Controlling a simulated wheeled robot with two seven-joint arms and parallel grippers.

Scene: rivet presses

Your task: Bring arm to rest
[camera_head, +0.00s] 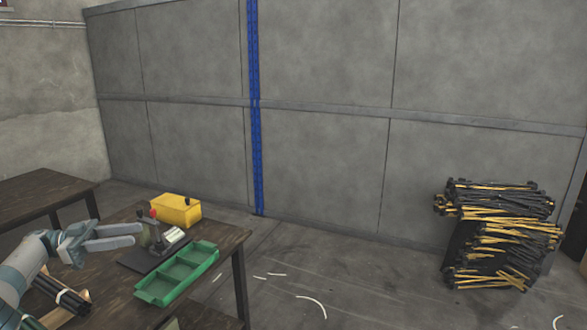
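My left gripper (128,236) is over the left part of the dark work table (215,237). Its two grey fingers point right and are apart, with nothing seen between them. Just right of the fingertips stands a small rivet press (154,231) with a red knob, on a dark base plate. I cannot tell whether the fingers touch it. My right gripper is out of view.
A green compartment tray (178,275) and a yellow box (174,210) are on the table. Dark rods (62,294) lie below my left arm. Another table (40,193) stands at left. A black and yellow stack (500,235) stands at right. Pale strips lie on the floor.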

